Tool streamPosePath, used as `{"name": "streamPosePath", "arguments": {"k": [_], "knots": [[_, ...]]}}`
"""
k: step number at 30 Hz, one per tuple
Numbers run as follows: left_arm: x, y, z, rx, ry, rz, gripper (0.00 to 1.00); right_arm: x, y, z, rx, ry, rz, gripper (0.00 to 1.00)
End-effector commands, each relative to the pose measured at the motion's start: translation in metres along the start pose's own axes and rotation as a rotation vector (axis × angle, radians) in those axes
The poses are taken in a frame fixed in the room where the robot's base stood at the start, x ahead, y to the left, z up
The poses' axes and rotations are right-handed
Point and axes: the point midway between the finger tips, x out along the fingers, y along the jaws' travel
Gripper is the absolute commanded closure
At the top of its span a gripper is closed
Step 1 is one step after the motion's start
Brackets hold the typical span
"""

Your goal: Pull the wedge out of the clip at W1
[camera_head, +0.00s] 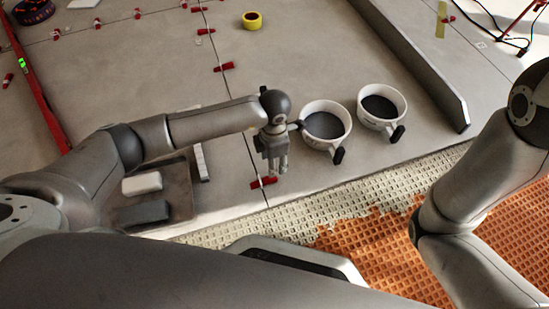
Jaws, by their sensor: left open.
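Several red wedges sit in clips along the tile seams, with no readable labels, so I cannot tell which is W1. The nearest red wedge (264,182) lies across the seam by the front edge of the tiles. My left gripper (275,170) points down just above and beside this wedge and partly overlaps it in the view. The gripper is open and holds nothing; I cannot tell whether its fingers touch the wedge. Further up the same seam are another red wedge (224,67) and one more (206,31). My right arm shows at the right, but its gripper is out of frame.
Two white buckets, one (308,135) close right of my left gripper and another (390,122) beyond it, stand on the tiles. A grey tray (180,185) with blocks lies left. A long grey bar (420,75) stands right. Orange matting (370,250) and a yellow tape roll (252,20) also show.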

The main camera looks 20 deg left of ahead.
Motion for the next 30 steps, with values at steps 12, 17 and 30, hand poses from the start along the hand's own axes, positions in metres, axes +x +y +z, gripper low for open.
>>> {"name": "streamPosePath", "arguments": {"k": [12, 17, 30], "knots": [[0.076, -0.001, 0.001, -0.001, -0.002, -0.003, 0.55, -0.05, -0.01, -0.017, 0.0, 0.0, 0.0, 0.6], [0.088, -0.001, 0.001, -0.001, -0.002, -0.003, 0.55, -0.058, -0.012, -0.02, 0.0, 0.0, 0.0, 0.6], [0.089, -0.001, 0.001, -0.001, -0.002, -0.003, 0.71, -0.058, -0.012, -0.02, 0.0, 0.0, -0.001, 0.6]]}}
